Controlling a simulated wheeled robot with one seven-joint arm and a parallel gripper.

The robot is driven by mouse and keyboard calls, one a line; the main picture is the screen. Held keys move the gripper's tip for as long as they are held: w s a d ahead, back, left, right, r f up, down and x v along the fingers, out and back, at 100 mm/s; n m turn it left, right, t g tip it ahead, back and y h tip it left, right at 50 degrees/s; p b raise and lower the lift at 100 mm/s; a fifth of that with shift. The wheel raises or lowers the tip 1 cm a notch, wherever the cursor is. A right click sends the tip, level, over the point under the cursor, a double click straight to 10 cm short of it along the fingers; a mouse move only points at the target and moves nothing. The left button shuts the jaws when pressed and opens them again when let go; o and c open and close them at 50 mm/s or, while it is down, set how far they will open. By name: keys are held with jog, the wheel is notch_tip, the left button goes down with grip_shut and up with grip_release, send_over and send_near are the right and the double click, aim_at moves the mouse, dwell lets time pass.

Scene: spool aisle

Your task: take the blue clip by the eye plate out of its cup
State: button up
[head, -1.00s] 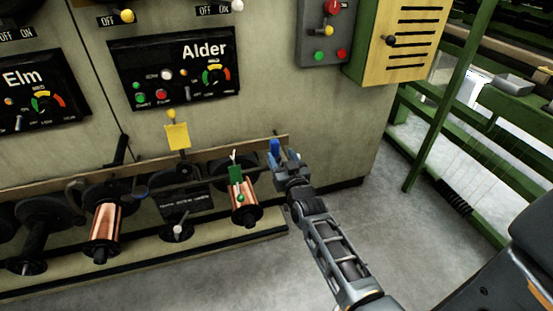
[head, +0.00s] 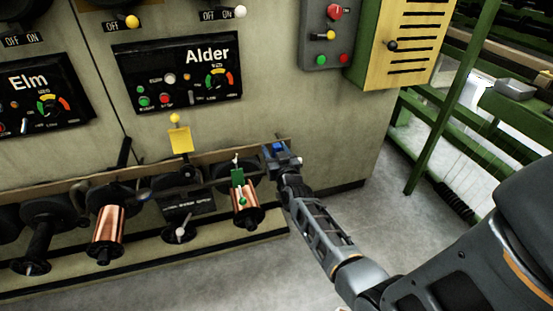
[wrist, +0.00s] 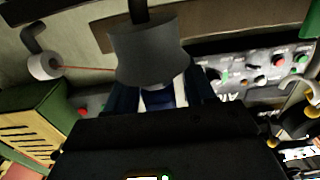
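The blue clip (head: 278,148) is at the right end of the spool rail, right by my gripper (head: 281,160). In the wrist view part of a blue shape (wrist: 165,98) shows between my dark gripper body and a dark grey cup (wrist: 150,50). The cup is on a dark stem and its wide end faces the gripper. The gripper is at the clip, with the fingers on either side of it as far as I can see. The fingertips are mostly hidden, so whether they are closed on the clip is unclear.
A copper spool (head: 246,207) with a green clip (head: 238,178) is just left of my gripper. A yellow tag (head: 181,140) stands farther left. The Alder panel (head: 180,75) and a yellow vented box (head: 402,40) are above. The floor at right is clear up to a green rack.

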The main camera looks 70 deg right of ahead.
jog(key=c, duration=1)
jog(key=shift+o, duration=0.2)
jog(key=shift+r, duration=0.15)
jog(key=shift+r+p, duration=1.1)
jog(key=shift+r, duration=0.8)
jog(key=shift+s+d+b, duration=0.15)
jog(key=shift+s+b, duration=0.15)
jog(key=shift+b, duration=0.6)
jog(key=shift+s+d+r+b, duration=0.3)
jog(key=shift+s+b, duration=0.35)
jog(key=shift+b, duration=0.3)
jog(key=s+d+r+b, duration=0.4)
jog(key=s+r+b, duration=0.2)
jog(key=s+b, duration=0.1)
jog(key=shift+s+d+r, duration=0.2)
jog(key=shift+s+d, duration=0.15)
jog(key=shift+s, duration=0.35)
